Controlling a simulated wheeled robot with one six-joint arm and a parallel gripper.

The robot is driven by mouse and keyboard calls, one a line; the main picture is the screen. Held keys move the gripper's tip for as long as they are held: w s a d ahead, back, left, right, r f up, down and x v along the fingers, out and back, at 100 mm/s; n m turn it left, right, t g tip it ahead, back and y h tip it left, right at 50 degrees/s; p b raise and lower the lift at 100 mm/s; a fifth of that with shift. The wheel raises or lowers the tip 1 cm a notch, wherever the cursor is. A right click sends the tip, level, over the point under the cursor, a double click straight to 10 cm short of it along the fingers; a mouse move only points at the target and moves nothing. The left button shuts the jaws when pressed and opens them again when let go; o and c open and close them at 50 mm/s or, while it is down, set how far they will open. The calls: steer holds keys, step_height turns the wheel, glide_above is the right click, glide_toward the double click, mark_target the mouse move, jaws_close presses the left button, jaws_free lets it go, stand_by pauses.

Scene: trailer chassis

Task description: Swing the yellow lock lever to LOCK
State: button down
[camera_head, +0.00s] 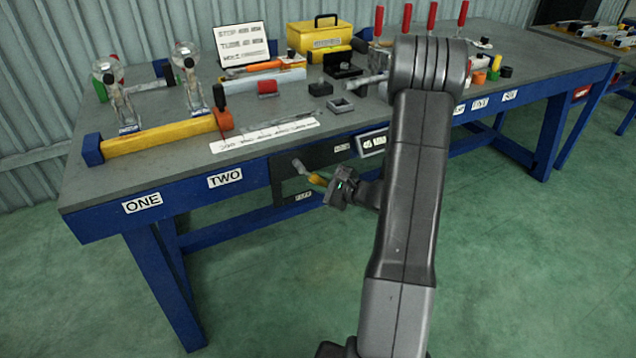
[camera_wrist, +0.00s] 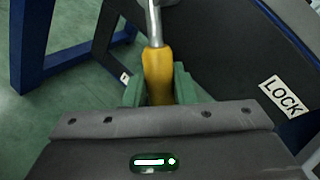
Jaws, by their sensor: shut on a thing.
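The yellow lock lever (camera_head: 317,180) has a grey metal shaft and a yellow grip. It sits in front of a dark panel (camera_head: 290,185) on the bench's front side. In the head view its shaft rises up and left from the grip. My gripper (camera_head: 331,186) is shut on the yellow grip. In the wrist view the yellow grip (camera_wrist: 158,75) stands between the green fingers (camera_wrist: 158,88), with the shaft running up out of the picture. The LOCK label (camera_wrist: 284,96) is on the dark panel, to the right of the lever in the wrist view.
The grey bench top (camera_head: 180,165) above holds a yellow bar (camera_head: 160,136), a yellow toolbox (camera_head: 320,38) and several small parts. A blue bench leg (camera_wrist: 35,45) shows at the wrist view's left. The green floor (camera_head: 270,290) in front is clear.

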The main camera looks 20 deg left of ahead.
steer(key=c, duration=1.2)
jaws_free()
